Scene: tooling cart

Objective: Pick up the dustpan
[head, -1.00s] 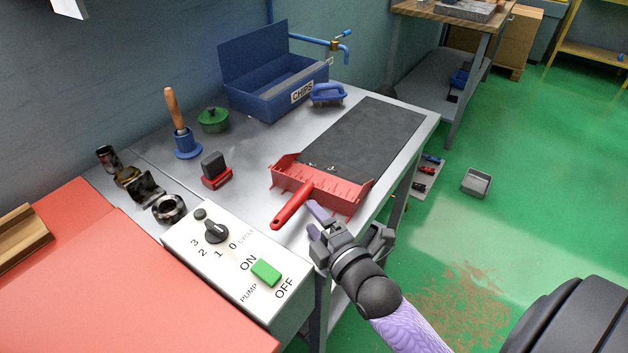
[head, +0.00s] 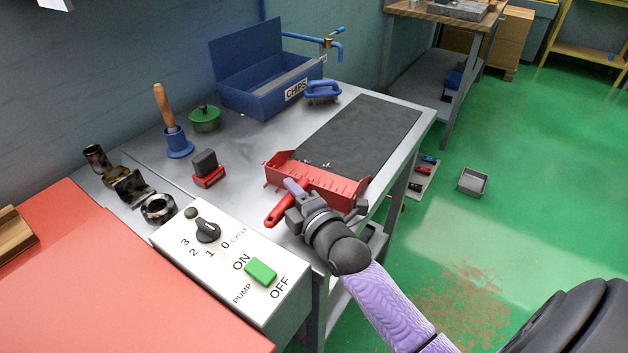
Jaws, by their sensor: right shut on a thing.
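The red dustpan (head: 322,183) lies at the near end of the dark mat on the grey cart top. Its pan faces the mat, and its red handle (head: 276,216) points toward the lower left. My right gripper (head: 290,196) is at the handle, shut on it, and hides the part of the handle nearest the pan. The pan still looks to be at the cart top; I cannot tell any gap under it. My left gripper is not in view.
The dark mat (head: 362,133) lies behind the dustpan. A blue chips box (head: 262,90), a blue brush (head: 322,92), a green pot (head: 204,119) and a red-and-black block (head: 207,170) stand behind and left. A switch box (head: 205,262) is at the near left.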

